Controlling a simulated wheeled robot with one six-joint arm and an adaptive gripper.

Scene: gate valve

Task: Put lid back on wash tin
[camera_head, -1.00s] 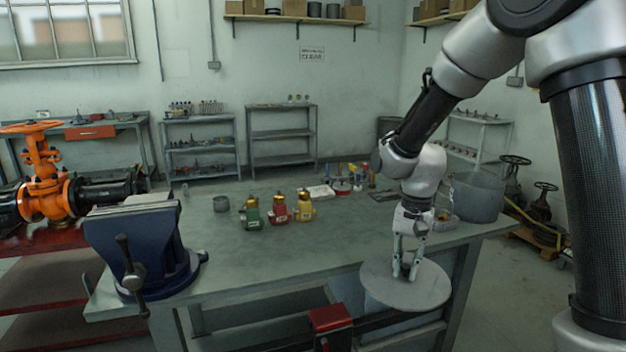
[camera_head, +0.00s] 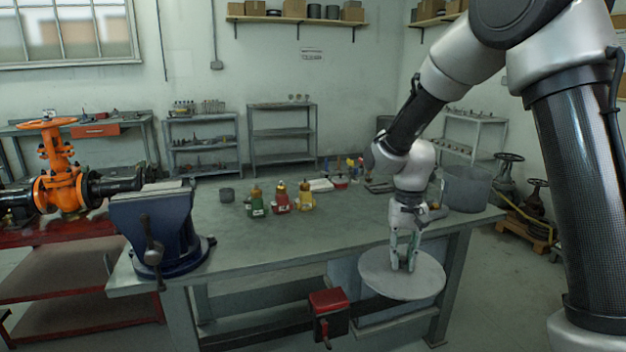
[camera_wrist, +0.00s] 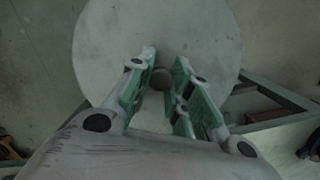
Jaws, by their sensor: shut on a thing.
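A round grey lid (camera_head: 385,279) hangs level from my gripper (camera_head: 404,268) in the head view, in front of the bench's right front edge. My gripper is shut on the lid's central knob. In the wrist view the lid (camera_wrist: 115,50) spreads out beyond the fingers, and the round knob (camera_wrist: 161,78) shows between them. The wash tin (camera_head: 466,188) is a grey round tub at the bench's back right corner, behind and to the right of my gripper. Its inside is mostly hidden in this view.
The bench (camera_head: 290,240) has a clear middle. A blue vise (camera_head: 150,230) is at its left end. A red box (camera_head: 328,308) is at the front below the top.

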